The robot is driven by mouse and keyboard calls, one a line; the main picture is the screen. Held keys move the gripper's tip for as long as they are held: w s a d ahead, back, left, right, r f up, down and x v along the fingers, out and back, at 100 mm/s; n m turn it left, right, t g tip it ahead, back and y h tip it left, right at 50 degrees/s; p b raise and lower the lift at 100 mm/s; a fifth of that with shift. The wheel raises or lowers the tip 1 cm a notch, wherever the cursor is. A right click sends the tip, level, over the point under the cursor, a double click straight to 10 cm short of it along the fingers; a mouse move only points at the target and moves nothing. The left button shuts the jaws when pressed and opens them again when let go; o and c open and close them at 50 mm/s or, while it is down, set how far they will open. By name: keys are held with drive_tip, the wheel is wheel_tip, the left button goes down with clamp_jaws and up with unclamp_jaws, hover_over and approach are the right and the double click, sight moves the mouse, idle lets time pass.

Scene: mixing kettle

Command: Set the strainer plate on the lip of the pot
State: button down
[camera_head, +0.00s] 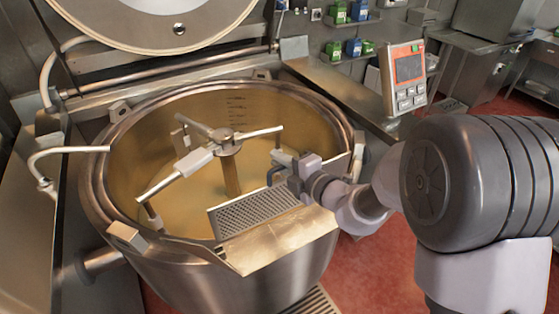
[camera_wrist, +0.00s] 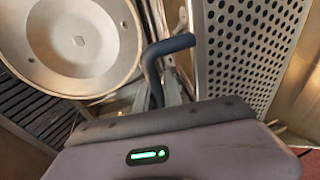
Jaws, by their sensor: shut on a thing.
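The strainer plate (camera_head: 255,211) is a grey perforated sheet at the front right of the open pot (camera_head: 185,275). It appears tilted, just inside the spout-like lip (camera_head: 280,243); whether it touches the lip I cannot tell. In the wrist view the strainer plate (camera_wrist: 243,48) fills the upper right. My gripper (camera_head: 287,172) is shut over the pot's right side, just above the plate. A bent blue-grey bar (camera_wrist: 165,47) shows before it in the wrist view. The grip on the plate itself is mostly hidden.
A stirrer (camera_head: 226,140) with several arms stands inside the pot, close left of my gripper. The raised lid (camera_head: 165,15) is at the back. A control panel (camera_head: 404,78) stands at the right behind my arm. A bent pipe (camera_head: 65,155) reaches the pot's left rim.

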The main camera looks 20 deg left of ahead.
sight(285, 184)
drive_tip(key=shift+r, duration=0.1)
drive_tip(key=shift+f+b, duration=0.35)
drive_tip(key=shift+f, duration=0.35)
drive_tip(key=shift+f+p, duration=0.25)
drive_tip(key=shift+p, duration=0.15)
idle(0.3)
drive_tip(key=shift+f, duration=0.1)
drive_tip(key=shift+f+b, duration=0.8)
drive_tip(key=shift+f, duration=0.35)
drive_tip(key=shift+f+b, duration=0.65)
drive_tip(key=shift+f, duration=0.55)
